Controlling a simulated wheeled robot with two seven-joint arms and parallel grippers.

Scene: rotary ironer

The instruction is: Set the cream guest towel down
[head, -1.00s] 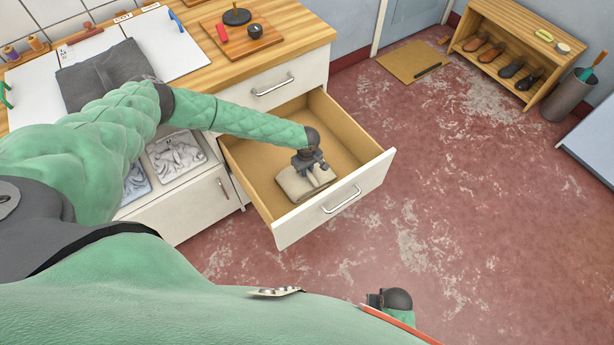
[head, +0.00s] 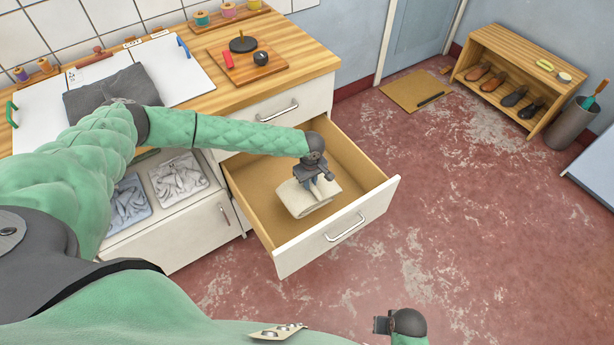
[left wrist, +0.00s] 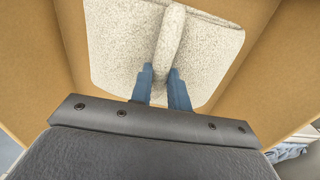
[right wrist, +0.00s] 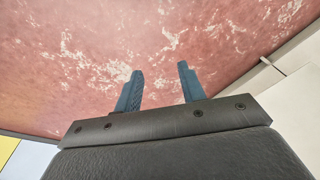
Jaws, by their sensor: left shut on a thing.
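The cream guest towel (head: 303,201) is inside the open drawer (head: 256,183), pinched by my left gripper (head: 318,186). Its sides sag from the grip; I cannot tell whether its lower edge touches the drawer floor. In the left wrist view, a raised fold of the towel (left wrist: 205,50) runs between the blue fingers of the left gripper (left wrist: 161,74), with the rest spread on both sides above the wooden drawer floor. My right gripper (right wrist: 160,70) is open and empty over the red floor; part of it shows low in the head view (head: 381,325).
The drawer's white front (head: 340,225) and wooden sides surround the towel. The wooden counter (head: 300,60) above holds a dark folded cloth (head: 105,92) and a board (head: 250,62). A shoe rack (head: 515,70) is far right.

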